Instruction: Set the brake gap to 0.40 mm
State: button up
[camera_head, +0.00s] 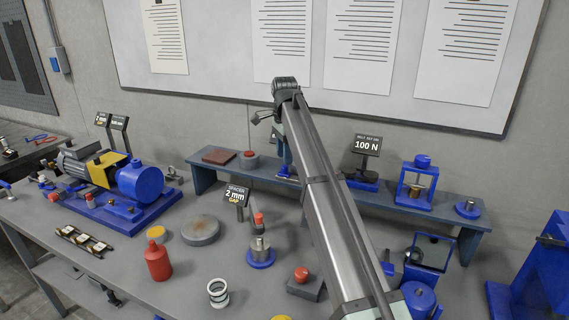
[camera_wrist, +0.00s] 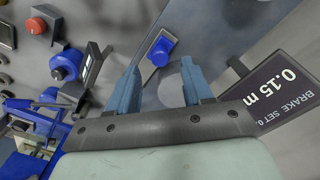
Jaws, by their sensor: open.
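My gripper (camera_wrist: 160,68) is open and empty in the wrist view, its two blue-grey fingers apart. A small blue block (camera_wrist: 160,48) shows beyond and between the fingertips, apart from them as far as I can tell. A dark sign (camera_wrist: 285,88) right of the fingers reads "0.15 m" and "BRAKE SET 0.", both cut off by the picture edge. A pale round disc (camera_wrist: 174,88) lies partly hidden behind the right finger. In the head view my arm hides most of the gripper, above the back shelf (camera_head: 240,174). I cannot clearly make out the brake.
A "100 N" sign (camera_head: 367,145) and a blue frame (camera_head: 416,186) stand on the shelf's right. The bench holds a blue motor (camera_head: 140,181), a red bottle (camera_head: 158,262), a "SPACER 2 mm GAP" sign (camera_head: 236,195) and a grey disc (camera_head: 201,231).

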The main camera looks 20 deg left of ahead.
aim_at(284, 166)
jog(key=shift+f, duration=1.85)
jog(key=shift+c, duration=0.5)
grip_shut()
